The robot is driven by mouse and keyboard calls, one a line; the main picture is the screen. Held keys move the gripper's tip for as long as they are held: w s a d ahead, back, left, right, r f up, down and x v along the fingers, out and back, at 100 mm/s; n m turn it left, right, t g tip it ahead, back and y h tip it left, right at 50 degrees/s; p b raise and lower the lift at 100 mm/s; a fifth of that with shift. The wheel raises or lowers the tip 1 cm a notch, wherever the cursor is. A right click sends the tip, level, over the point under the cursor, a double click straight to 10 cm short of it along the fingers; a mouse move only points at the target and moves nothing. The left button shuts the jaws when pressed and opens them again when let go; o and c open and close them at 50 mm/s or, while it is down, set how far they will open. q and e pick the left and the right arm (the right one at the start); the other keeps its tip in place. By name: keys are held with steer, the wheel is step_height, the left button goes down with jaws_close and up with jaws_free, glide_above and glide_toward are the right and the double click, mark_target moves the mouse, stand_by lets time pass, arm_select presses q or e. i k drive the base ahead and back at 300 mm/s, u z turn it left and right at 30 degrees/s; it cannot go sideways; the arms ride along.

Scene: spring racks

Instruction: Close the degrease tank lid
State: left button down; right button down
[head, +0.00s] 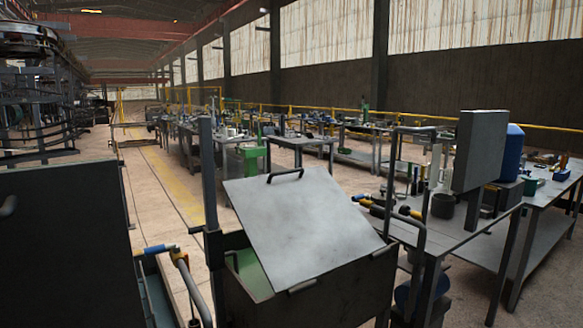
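The degrease tank (330,306) is a dark box in the lower middle of the head view. Its lid (300,232) is a flat grey plate, tilted up and partly open. A black bar handle (285,174) sits at the lid's raised far edge. Hinge-like fittings (302,286) show along its lower near edge. Green liquid or a green interior (250,272) shows through the gap at the left. The lid hides the rest of the inside. Neither of my grippers can be made out in the head view.
A dark panel (70,245) with a handle stands close at the left. Bent pipes with blue and yellow fittings (180,262) rise beside the tank. A workbench (455,228) with a dark pot (443,206) and an upright grey box (480,150) stands right. Floor is open beyond, left of centre.

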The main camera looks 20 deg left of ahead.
mark_target(300, 224)
steer(key=z, duration=0.45)
steer(key=i, duration=1)
steer(key=u, duration=2.75)
